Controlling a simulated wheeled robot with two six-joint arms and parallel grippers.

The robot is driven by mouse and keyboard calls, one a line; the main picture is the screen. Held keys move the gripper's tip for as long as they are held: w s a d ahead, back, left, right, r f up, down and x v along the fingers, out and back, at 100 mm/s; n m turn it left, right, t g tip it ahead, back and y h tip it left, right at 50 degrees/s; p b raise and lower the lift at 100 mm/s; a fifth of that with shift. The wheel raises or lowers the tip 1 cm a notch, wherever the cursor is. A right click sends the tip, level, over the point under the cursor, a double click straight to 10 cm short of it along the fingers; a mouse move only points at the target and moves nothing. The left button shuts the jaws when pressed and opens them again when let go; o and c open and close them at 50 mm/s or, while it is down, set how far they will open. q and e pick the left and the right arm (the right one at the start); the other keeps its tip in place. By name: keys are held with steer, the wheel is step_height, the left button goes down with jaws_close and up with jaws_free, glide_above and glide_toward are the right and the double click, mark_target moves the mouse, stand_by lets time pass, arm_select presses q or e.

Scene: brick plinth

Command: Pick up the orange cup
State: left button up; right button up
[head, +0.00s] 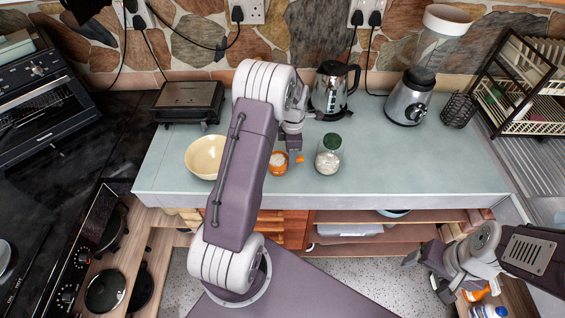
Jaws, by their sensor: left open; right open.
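The orange cup (278,168) stands on the grey-green counter (420,155), between a cream bowl and a glass jar with a green lid (329,155). Its contents look pale, and my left arm partly covers its left side. My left gripper (294,147) is open and points down just above and right of the cup. I cannot tell whether a finger touches it. My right gripper (427,272) is open and empty, low at the right in front of the counter.
The cream bowl (204,156) is left of the cup. A grill (188,98), a kettle (334,88), a blender (410,95) and a dish rack (520,85) stand along the back. The counter right of the jar is clear. Open shelves (390,236) lie below.

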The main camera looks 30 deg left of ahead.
arm_select(q)
step_height(320, 180, down, 4)
steer(key=shift+a+r, duration=0.15)
steer(key=shift+r, duration=0.1)
jaws_close()
stand_by(1.2)
